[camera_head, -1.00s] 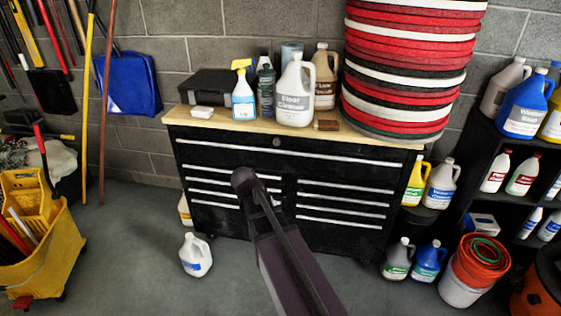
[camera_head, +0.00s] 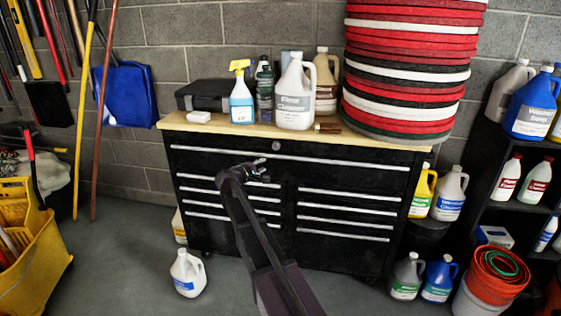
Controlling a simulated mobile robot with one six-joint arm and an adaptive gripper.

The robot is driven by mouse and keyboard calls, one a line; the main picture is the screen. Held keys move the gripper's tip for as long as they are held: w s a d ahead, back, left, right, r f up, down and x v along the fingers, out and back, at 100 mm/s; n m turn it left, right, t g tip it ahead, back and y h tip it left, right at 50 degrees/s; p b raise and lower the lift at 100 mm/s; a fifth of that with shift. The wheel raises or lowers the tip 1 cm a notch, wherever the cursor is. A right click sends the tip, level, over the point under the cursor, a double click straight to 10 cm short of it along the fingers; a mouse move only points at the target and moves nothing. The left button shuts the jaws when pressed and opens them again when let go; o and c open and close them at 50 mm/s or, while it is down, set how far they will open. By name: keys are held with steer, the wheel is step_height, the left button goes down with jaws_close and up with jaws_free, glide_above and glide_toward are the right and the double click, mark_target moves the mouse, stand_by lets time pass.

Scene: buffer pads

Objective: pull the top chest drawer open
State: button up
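The black tool chest (camera_head: 285,235) stands against the wall under a wooden top. Its wide top drawer (camera_head: 330,176) has a long silver handle strip (camera_head: 340,162) and looks shut. Two columns of narrower drawers sit below it, also shut. My gripper (camera_head: 262,172) is in front of the top drawer, left of its middle, just below the handle strip. It is small and dark, and I cannot tell whether it touches the chest or how its fingers are set. My arm hides part of the lower left drawers.
Bottles (camera_head: 296,95), a black case (camera_head: 210,95) and a tall stack of red, white and black pads (camera_head: 408,70) stand on the wooden top (camera_head: 220,125). A white jug (camera_head: 187,273) is on the floor at left. A yellow bucket (camera_head: 35,265) and shelving (camera_head: 500,180) flank the chest.

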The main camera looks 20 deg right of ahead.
mark_target(280, 157)
steer(key=shift+d, duration=0.1)
steer(key=b+x, duration=0.2)
steer(key=x, duration=1.1)
steer(key=shift+w+d+f, duration=0.15)
steer(key=shift+d, duration=0.15)
jaws_close()
